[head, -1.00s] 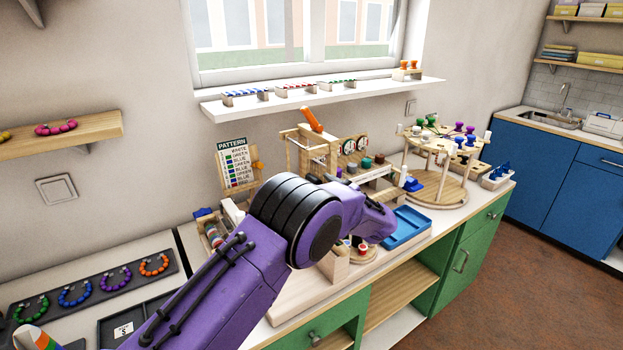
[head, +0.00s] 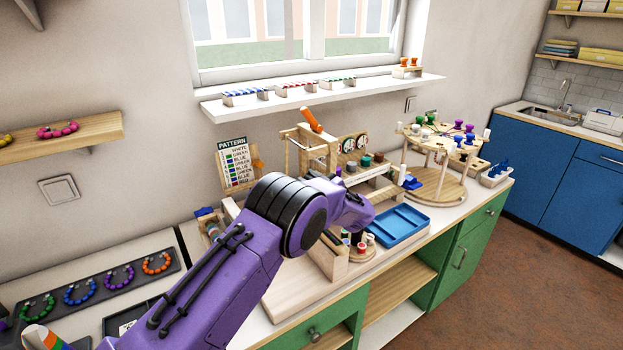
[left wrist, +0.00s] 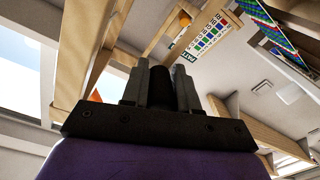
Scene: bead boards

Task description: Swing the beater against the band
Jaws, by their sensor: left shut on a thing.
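My left arm comes in from the left, and its purple wrist hides the gripper in the head view. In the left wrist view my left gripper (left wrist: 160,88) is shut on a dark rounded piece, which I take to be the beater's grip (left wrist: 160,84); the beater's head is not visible. A wooden frame (head: 289,152) with an orange handle (head: 310,119) stands behind the wrist; its wooden bars also show in the left wrist view (left wrist: 87,55). I cannot make out the band or whether the beater touches it. My right gripper is not in view.
A pattern card (head: 234,163) stands left of the frame. A blue tray (head: 398,226) lies right of my wrist. A round wooden stand with coloured knobs (head: 437,187) is further right. A dark board with bead rings (head: 98,283) lies at left. A shelf (head: 325,96) hangs above.

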